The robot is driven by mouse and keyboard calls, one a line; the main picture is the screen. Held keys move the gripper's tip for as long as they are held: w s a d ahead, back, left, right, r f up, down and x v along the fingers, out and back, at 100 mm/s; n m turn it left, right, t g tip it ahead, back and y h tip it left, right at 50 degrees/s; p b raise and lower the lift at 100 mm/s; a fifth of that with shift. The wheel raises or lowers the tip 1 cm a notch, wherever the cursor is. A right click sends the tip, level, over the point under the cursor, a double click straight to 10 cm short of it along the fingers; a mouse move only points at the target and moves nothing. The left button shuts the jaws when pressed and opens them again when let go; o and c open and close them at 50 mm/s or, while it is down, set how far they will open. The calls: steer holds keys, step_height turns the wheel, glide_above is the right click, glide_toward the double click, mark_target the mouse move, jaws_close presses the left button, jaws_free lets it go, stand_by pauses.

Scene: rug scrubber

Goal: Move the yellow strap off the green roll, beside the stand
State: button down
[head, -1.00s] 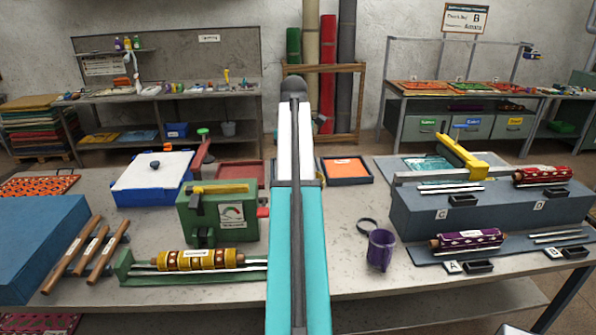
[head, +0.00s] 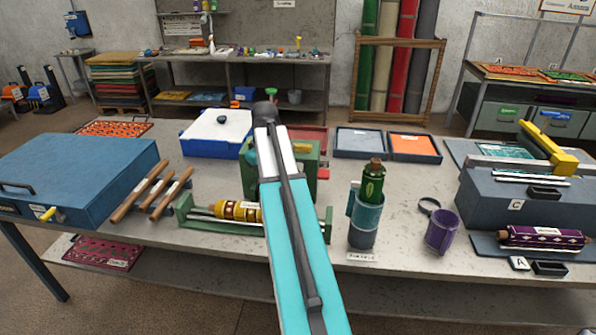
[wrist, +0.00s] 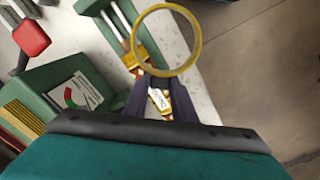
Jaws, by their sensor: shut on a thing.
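The yellow strap is a round ring (wrist: 135,42) in the wrist view. My gripper (wrist: 163,78) is shut on its near edge, and the ring sticks out beyond the fingertips, clear of any roll. In the head view my arm hides the gripper and strap. The green roll (head: 373,183) stands upright, with a brown top, in a teal and grey cup-like stand (head: 362,238) right of my arm. No yellow band shows on the roll. A small label lies in front of the stand.
A green cradle (head: 188,208) holds a yellow patterned roll (head: 236,210); both lie beneath the strap in the wrist view. A green box with a dial (wrist: 60,100) is beside them.

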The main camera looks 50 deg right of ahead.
steer(key=a+f+b, duration=0.2)
steer(key=a+f, duration=0.5)
steer(key=a, duration=0.5)
steer(key=w+a+f+b, duration=0.1)
steer(key=a+f+b, duration=0.2)
steer(key=a+f, duration=0.5)
steer(key=w+a+f+b, duration=0.1)
steer(key=a+f, duration=0.7)
steer(key=a, duration=0.8)
steer(key=shift+w+a+n+b, duration=0.2)
steer(key=shift+n+b, duration=0.1)
steer(key=shift+b, duration=0.35)
steer(key=shift+s, duration=0.15)
